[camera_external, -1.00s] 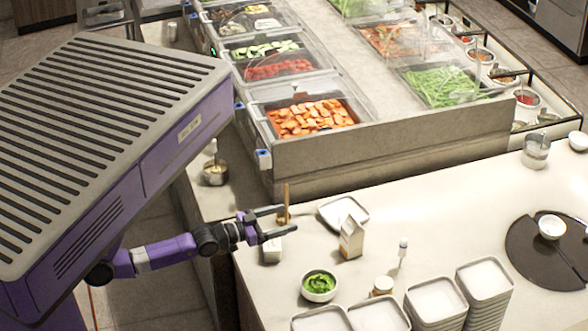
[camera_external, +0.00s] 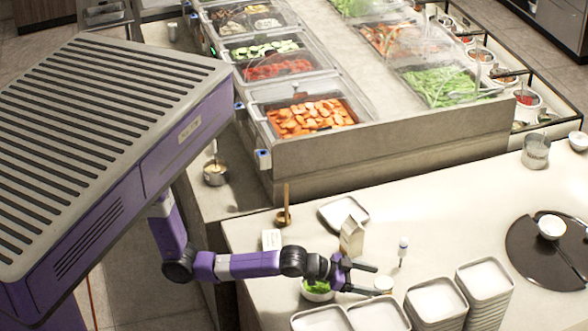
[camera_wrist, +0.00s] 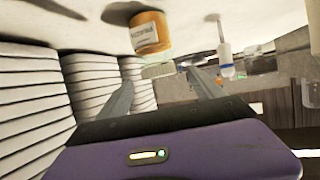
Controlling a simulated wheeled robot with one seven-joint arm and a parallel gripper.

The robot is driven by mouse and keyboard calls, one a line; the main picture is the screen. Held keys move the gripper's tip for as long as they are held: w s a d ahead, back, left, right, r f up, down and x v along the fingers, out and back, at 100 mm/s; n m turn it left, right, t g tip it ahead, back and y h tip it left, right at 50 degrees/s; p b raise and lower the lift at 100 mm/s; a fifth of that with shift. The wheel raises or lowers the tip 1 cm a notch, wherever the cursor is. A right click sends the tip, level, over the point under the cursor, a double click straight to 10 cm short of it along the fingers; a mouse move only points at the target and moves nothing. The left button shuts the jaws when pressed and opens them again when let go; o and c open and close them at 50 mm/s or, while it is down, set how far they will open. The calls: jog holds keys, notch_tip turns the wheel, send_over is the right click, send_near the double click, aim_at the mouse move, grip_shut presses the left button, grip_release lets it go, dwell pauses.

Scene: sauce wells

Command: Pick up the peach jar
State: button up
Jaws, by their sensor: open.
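The peach jar is a small jar with an orange label and a pale lid. In the wrist view the jar (camera_wrist: 149,32) shows upside down, ahead of the space between my fingertips and nearest the left finger's side of centre. In the outside view its pale lid (camera_external: 383,283) shows at the tips of my gripper (camera_external: 372,279), partly hidden by the fingers. My gripper is open and empty, low over the counter, and its two fingers also show in the wrist view (camera_wrist: 160,78). I cannot tell whether either finger touches the jar.
Stacks of white square plates (camera_external: 484,278) stand close on the near side; they show at left in the wrist view (camera_wrist: 30,95). A carton (camera_external: 352,240), a small bottle (camera_external: 402,250) and a bowl of greens (camera_external: 316,292) stand nearby.

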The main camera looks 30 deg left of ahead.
aim_at(392, 285)
jog(key=shift+p+x, duration=0.5)
jog(key=shift+x, duration=3.15)
jog(key=shift+f, duration=0.1)
jog(key=shift+s, duration=0.1)
grip_shut()
